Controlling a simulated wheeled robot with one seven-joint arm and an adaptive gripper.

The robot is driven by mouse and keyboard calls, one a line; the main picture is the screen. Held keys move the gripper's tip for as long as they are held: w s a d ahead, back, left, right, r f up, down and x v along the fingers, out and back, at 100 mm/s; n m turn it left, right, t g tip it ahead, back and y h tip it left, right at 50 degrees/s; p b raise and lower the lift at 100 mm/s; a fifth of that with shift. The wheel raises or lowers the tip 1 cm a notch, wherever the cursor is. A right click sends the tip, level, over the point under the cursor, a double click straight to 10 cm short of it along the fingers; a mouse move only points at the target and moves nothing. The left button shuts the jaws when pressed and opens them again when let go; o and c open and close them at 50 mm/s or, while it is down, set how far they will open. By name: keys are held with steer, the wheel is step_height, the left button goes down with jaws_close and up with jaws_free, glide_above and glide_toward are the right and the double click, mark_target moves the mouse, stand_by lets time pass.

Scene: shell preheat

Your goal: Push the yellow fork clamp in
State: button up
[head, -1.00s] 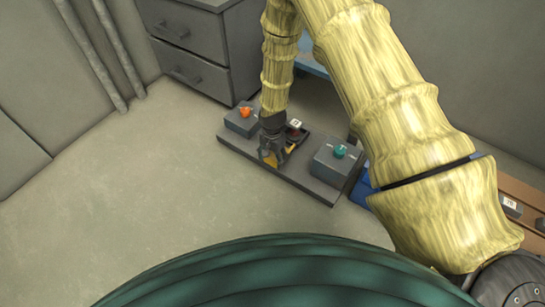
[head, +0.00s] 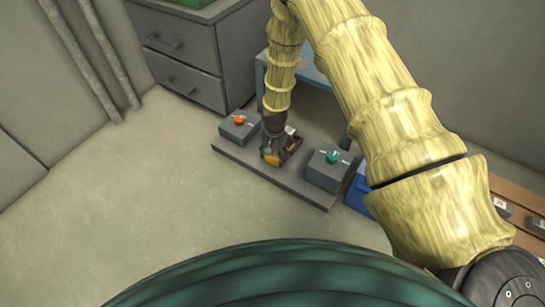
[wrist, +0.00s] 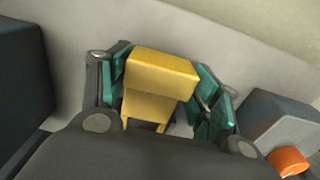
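The yellow fork clamp (head: 271,160) is at the middle of the grey base plate (head: 232,151), partly hidden by my gripper (head: 272,150) in the head view. In the wrist view the clamp (wrist: 162,75) shows a thick yellow head with two prongs running toward the palm. The teal finger pads of my gripper (wrist: 162,88) stand on both sides of its head and look in contact with it. How far the prongs sit in anything is hidden behind the palm.
A grey box with an orange knob (head: 239,119) stands left of my gripper, and one with a teal knob (head: 333,157) stands right. A blue bin (head: 358,192) is beyond the plate's right end. Grey drawers (head: 185,50) stand behind. The floor in front is clear.

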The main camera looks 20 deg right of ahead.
steer(key=shift+o, duration=1.4)
step_height(320, 180, up, 12)
steer(key=s+f+n+p, duration=0.2)
steer(key=s+f+p, duration=0.1)
steer(key=s, duration=0.6)
steer(key=s+f+n+p, duration=0.2)
steer(key=s+f, duration=0.1)
steer(key=s, duration=0.7)
steer(key=s+r+n+p, duration=0.2)
steer(key=s+n, duration=0.1)
steer(key=s, duration=0.7)
steer(key=s+r+n+p, duration=0.2)
steer(key=s+n+p, duration=0.1)
steer(key=s, duration=0.7)
step_height(320, 180, up, 38)
steer(key=p, duration=3.7)
steer(key=shift+s+a+p, duration=0.3)
steer(key=shift+a+p, duration=0.05)
